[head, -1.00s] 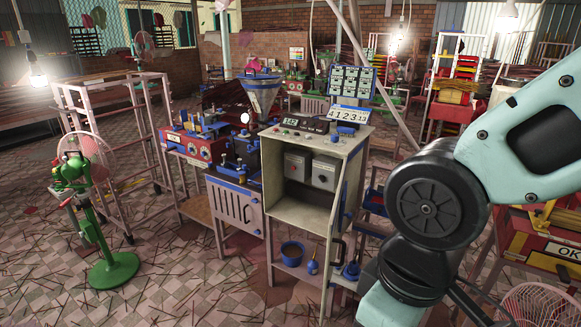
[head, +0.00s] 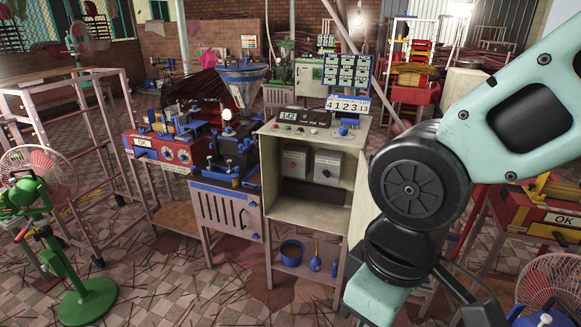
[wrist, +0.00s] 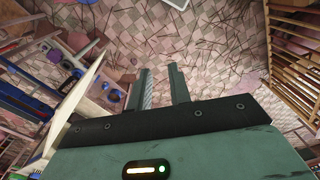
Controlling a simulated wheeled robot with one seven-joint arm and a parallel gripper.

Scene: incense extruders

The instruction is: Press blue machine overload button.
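The blue machine (head: 235,150) with its hopper stands in the middle of the head view. A cream control cabinet (head: 265,215) stands at its right with its front open. Inside are two grey boxes: the left box (head: 296,160) has a small red button (head: 291,166), the right box (head: 327,167) a small dark one. Small buttons (head: 287,127) sit on the cabinet top beside a digital display (head: 291,116). I cannot read which one is marked overload. My gripper (wrist: 159,68) is open and empty in the wrist view, above the floor, apart from the cabinet. Its fingers are hidden in the head view.
A cabinet door edge (wrist: 84,85) is left of my gripper in the wrist view. A blue pot (head: 292,252) sits on the lower shelf. A green fan (head: 58,245) stands at left, a red machine (head: 540,215) at right. Littered floor (head: 200,290) is open in front.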

